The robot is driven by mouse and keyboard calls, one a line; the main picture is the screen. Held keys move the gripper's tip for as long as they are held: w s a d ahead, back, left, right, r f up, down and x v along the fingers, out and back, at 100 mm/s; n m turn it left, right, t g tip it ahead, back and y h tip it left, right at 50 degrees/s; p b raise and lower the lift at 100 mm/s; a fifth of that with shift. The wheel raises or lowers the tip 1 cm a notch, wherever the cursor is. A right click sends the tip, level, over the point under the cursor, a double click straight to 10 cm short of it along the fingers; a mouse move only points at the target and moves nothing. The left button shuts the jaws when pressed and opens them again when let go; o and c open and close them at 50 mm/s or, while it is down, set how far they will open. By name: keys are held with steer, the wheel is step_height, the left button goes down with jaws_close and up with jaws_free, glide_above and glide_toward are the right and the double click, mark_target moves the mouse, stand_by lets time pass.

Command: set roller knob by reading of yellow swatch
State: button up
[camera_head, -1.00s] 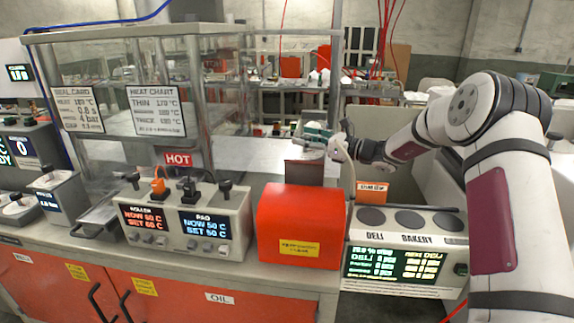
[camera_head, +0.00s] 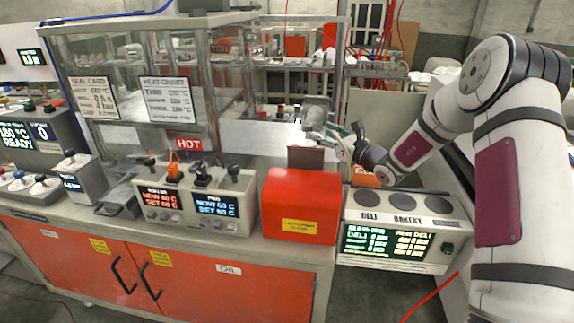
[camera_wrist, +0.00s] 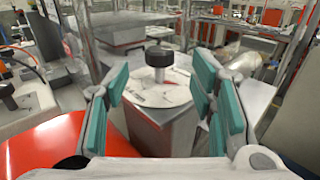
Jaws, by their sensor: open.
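My gripper (camera_head: 338,143) is over the bench behind the red box; in the wrist view (camera_wrist: 160,82) its teal fingers are apart and empty. A black knob (camera_wrist: 158,58) on a white round dial, atop a grey box (camera_wrist: 165,130), shows between and beyond the fingers. The roller display (camera_head: 160,200) is the left, orange screen on the grey control box (camera_head: 246,205), beside the blue pad display (camera_head: 214,203). A black knob (camera_head: 149,163) stands above the roller display, left of an orange plug (camera_head: 173,170). The digits are blurred. I cannot make out a yellow swatch.
The red box (camera_head: 302,200) stands right of the control box, and the deli/bakery unit (camera_head: 400,215) right of that. The heat chart (camera_head: 167,99) and seal card (camera_head: 94,97) hang on the glass enclosure behind. A HOT sign (camera_head: 188,144) is above the control box.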

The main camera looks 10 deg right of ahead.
steer(key=v, duration=0.6)
steer(key=s+a+r+n+g+y+b, duration=0.1)
steer(key=s+a+r+n+g, duration=0.2)
steer(key=s+a+n+g, duration=0.2)
steer(key=s+a+r+n+g+y+b, duration=0.1)
steer(key=s+a+r+n+g+b, duration=0.1)
steer(key=s+a+n+g, duration=0.4)
steer(key=shift+s+a+r+n, duration=0.45)
steer(key=shift+s+a+n, duration=2.75)
steer(key=shift+s, duration=1.05)
steer(key=shift+a+m, duration=0.25)
steer(key=shift+m, duration=0.05)
steer(key=s+d+n+g+h, duration=0.15)
steer(key=s+n+h, duration=0.4)
steer(key=s, duration=0.75)
steer(key=s+d+r+n+t+h, duration=0.1)
steer(key=s+d+n+h, duration=0.4)
steer(key=s+d+n, duration=0.3)
steer(key=shift+s+d+r+t, duration=0.15)
steer(key=shift+s+d+t, duration=0.2)
steer(key=shift+s+d, duration=0.55)
